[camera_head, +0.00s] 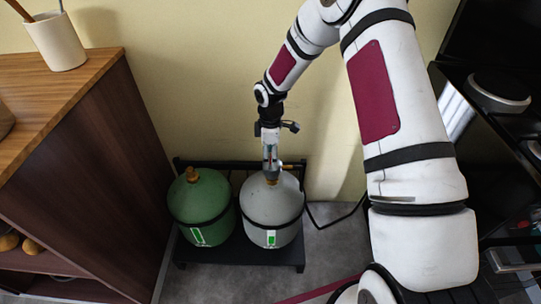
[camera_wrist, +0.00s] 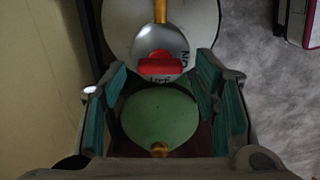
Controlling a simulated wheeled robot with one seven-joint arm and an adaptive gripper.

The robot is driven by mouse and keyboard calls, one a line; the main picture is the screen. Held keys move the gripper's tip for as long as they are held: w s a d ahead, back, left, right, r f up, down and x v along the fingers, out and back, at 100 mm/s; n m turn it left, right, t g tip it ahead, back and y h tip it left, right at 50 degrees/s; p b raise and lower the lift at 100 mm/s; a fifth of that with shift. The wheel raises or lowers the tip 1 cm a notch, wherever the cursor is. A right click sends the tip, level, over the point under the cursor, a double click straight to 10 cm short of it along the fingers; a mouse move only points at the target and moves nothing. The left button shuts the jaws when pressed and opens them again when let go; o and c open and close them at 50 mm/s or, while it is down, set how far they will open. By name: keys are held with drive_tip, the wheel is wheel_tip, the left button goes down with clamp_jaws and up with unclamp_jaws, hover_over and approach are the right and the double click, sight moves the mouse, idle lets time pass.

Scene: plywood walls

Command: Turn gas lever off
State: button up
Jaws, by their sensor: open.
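A grey gas cylinder (camera_head: 271,208) stands on a low black stand, and my gripper (camera_head: 271,174) is right over its top in the head view. In the wrist view a red lever (camera_wrist: 160,66) lies crosswise on a round silver valve disc (camera_wrist: 150,45) with dark lettering, partly covered. The pale cylinder top (camera_wrist: 207,20) shows behind it. My gripper's teal-padded fingers (camera_wrist: 162,85) are apart, one on each side below the lever, with nothing between them. I cannot tell whether a finger touches the valve. In the head view the gripper hides the lever.
A green cylinder (camera_head: 200,208) stands close to the left on the same stand (camera_head: 240,255); it also shows in the wrist view (camera_wrist: 160,118). A wooden cabinet (camera_head: 100,150) is at left and a black shelf (camera_head: 505,130) at right. A yellow wall stands behind.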

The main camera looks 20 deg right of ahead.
drive_tip(key=shift+c, duration=0.2)
drive_tip(key=c, duration=1.1)
drive_tip(key=m, duration=0.4)
drive_tip(key=shift+w+m, duration=0.1)
drive_tip(key=shift+m, duration=0.3)
drive_tip(key=m, duration=0.4)
drive_tip(key=shift+d+m+b, duration=0.15)
drive_tip(key=shift+m+b, duration=0.15)
drive_tip(key=m, duration=0.4)
drive_tip(key=shift+d, duration=0.1)
drive_tip(key=shift+m, duration=2.2)
drive_tip(key=shift+d, duration=0.1)
